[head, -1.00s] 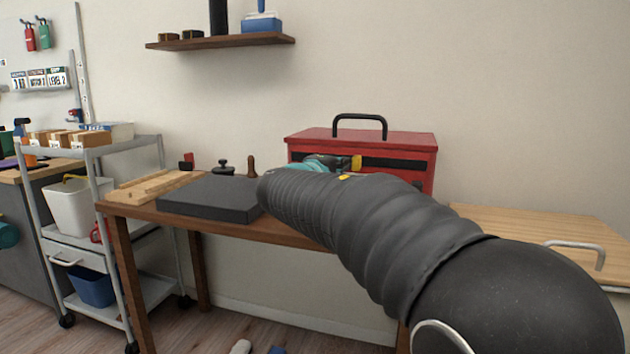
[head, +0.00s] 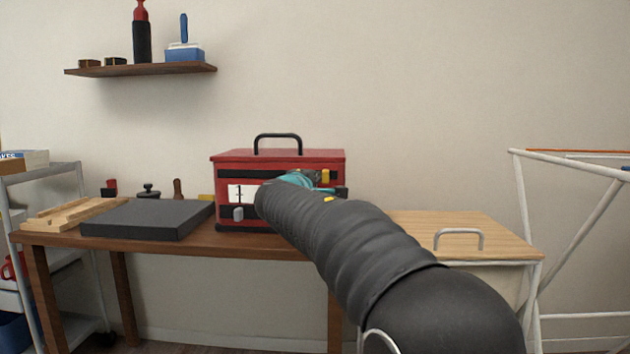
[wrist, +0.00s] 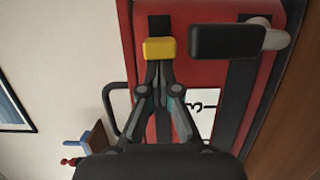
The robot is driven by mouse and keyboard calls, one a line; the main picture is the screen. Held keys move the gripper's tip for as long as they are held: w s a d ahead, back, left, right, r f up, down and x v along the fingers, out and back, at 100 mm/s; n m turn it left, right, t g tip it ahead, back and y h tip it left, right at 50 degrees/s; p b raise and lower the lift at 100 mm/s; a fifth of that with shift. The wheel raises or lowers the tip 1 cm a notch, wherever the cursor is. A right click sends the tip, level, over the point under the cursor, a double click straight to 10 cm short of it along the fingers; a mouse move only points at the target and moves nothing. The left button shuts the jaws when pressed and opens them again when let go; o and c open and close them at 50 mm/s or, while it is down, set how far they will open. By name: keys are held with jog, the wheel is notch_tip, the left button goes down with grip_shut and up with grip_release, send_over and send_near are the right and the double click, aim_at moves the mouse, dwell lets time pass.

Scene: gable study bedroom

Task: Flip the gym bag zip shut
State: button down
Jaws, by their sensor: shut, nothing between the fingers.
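No soft gym bag shows in either view. A red box (head: 290,160) with a black top handle stands on the wooden bench. Its front has two black strips. A yellow tab (head: 326,176) sits at the right end of the upper strip, and a black block (head: 341,192) at the lower one. In the wrist view the yellow tab (wrist: 160,48) and the black block (wrist: 228,41) are side by side. My gripper (wrist: 160,72) is shut and empty, its tips just short of the yellow tab; contact cannot be told. In the head view my gripper (head: 305,180) is partly hidden by my arm.
A dark flat slab (head: 148,219) and wooden pieces (head: 75,213) lie on the bench (head: 262,245) left of the box. A wooden-lidded bin (head: 440,225) and a white rack (head: 578,235) stand to the right. A shelf (head: 140,69) hangs above on the wall.

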jog(key=shift+d, duration=0.2)
jog(key=s+a, duration=0.8)
jog(key=shift+s+b, duration=0.35)
jog(key=shift+b, duration=0.1)
